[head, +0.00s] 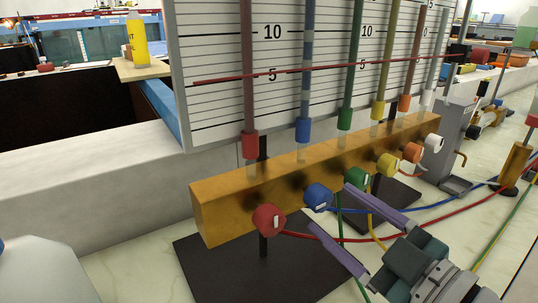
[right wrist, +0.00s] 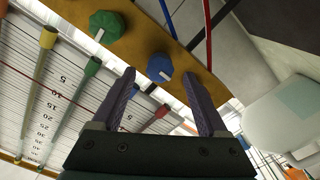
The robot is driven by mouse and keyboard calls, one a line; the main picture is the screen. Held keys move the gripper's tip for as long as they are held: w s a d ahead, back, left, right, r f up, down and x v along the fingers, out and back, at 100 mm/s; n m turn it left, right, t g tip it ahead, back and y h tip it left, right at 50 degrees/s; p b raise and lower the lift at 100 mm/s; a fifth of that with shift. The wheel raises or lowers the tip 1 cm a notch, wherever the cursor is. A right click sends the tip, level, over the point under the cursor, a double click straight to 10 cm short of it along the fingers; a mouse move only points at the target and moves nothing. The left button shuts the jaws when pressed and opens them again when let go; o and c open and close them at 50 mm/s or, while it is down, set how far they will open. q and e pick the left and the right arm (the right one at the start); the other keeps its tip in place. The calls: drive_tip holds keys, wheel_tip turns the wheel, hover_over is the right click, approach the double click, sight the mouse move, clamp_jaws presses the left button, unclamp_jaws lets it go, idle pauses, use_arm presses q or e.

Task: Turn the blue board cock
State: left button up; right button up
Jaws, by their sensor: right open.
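The blue board cock (head: 317,197) is a round knob with a white mark on the front of an orange-brown wooden bar (head: 222,213). It also shows in the right wrist view (right wrist: 160,68), in line with the gap between my fingertips. My right gripper (head: 329,207) is open, its two purple fingers pointing at the blue cock from the front right. It also shows in the right wrist view (right wrist: 159,76), with nothing held. I cannot tell whether the fingertips reach beside the knob or stop just short. My left gripper is not in view.
A red cock (head: 268,220) sits left of the blue one. Green (head: 356,181), yellow, orange and white cocks sit to its right. Upright tubes (head: 306,70) rise before a scaled board (head: 225,80). Coloured hoses (head: 440,212) cross the pale bench near my right gripper.

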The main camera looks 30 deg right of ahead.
drive_tip(key=shift+s+d, duration=0.2)
drive_tip(key=shift+s, duration=2.55)
